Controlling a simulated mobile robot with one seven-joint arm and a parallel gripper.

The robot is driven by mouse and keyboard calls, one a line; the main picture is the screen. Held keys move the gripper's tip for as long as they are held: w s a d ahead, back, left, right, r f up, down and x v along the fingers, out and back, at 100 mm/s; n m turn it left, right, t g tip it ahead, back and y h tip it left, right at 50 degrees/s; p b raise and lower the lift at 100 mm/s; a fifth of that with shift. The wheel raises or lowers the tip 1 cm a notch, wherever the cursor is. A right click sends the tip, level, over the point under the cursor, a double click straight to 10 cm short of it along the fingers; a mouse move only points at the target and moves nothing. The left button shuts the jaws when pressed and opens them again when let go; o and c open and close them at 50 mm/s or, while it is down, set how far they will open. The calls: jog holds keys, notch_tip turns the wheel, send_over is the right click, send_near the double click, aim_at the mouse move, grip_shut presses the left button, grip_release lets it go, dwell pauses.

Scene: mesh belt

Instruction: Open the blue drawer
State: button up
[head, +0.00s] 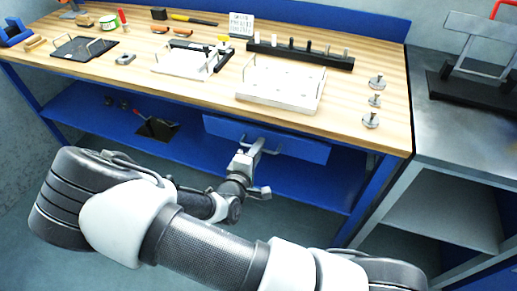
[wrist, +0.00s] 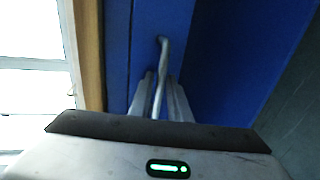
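The blue drawer (head: 300,147) is a wide blue front under the wooden top of the workbench. I cannot tell whether it stands slightly out. Its metal handle (wrist: 162,55) runs between my two fingers in the wrist view, in front of the blue drawer front (wrist: 172,18). My gripper (head: 256,150) is at the middle of the drawer front in the head view. In the wrist view my gripper (wrist: 160,92) has its fingers close together, one on each side of the handle, and looks shut on it. The contact itself is hard to see.
The workbench top (head: 215,98) carries a white fixture plate (head: 280,85), a black rack (head: 300,53) and several tools. A blue lower shelf (head: 90,120) lies below. A grey metal table (head: 455,130) stands on the right. Floor is free in front of the bench.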

grip_shut()
jog(key=f+v, duration=0.2)
jog(key=v, duration=1)
jog(key=s+f+b+v, duration=0.1)
jog(key=f+v, duration=0.1)
jog(key=v, duration=1)
jog(key=shift+f, duration=0.35)
jog(key=shift+w+a, duration=0.1)
jog(key=shift+w, duration=0.05)
grip_release()
